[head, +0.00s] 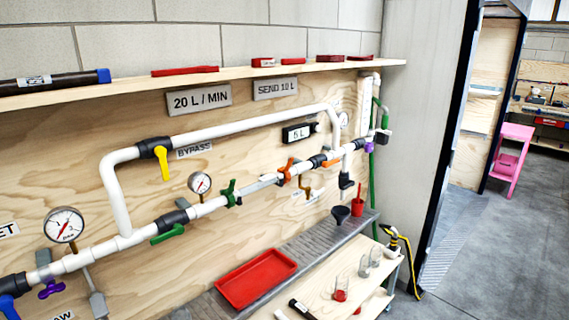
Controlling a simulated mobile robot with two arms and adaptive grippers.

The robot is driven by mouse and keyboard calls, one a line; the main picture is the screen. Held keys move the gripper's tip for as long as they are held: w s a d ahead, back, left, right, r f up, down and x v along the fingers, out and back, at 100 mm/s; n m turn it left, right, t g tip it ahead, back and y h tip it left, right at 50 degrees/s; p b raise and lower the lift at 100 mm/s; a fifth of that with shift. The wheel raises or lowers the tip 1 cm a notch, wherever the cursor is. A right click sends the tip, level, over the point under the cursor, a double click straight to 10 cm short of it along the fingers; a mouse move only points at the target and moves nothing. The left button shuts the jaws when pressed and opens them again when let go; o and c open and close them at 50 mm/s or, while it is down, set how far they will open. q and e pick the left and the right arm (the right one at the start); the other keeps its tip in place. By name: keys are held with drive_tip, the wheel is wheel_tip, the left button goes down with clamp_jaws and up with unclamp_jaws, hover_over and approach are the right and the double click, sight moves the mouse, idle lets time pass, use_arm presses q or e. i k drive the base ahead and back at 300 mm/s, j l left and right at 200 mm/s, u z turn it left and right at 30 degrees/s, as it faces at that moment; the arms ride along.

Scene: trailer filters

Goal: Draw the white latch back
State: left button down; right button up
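I cannot clearly make out a white latch in the head view. A pale, flat fitting (262,184) sits in the lower white pipe, between a green handle (230,192) and an orange handle (287,170). It is too small to tell whether it is a latch. Neither of my grippers is in view.
White pipes with a yellow bypass handle (163,163) and gauges (64,225) run along the plywood wall. Below are a red tray (257,278) on a grey ledge and a wooden cart (340,312) with glasses. Grey floor (500,250) is open at the right.

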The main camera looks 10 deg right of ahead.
sight(386, 133)
drive_tip(key=i+l, duration=0.2)
drive_tip(key=l, duration=0.2)
drive_tip(key=i+l, duration=0.2)
drive_tip(key=l, duration=0.2)
drive_tip(key=i+l, duration=0.15)
drive_tip(key=l, duration=0.2)
drive_tip(key=i+l, duration=0.2)
drive_tip(key=l, duration=0.2)
drive_tip(key=i+l, duration=0.2)
drive_tip(key=l, duration=0.2)
drive_tip(key=i+l, duration=0.2)
drive_tip(key=l, duration=0.2)
drive_tip(key=i+l, duration=0.2)
drive_tip(key=l, duration=0.15)
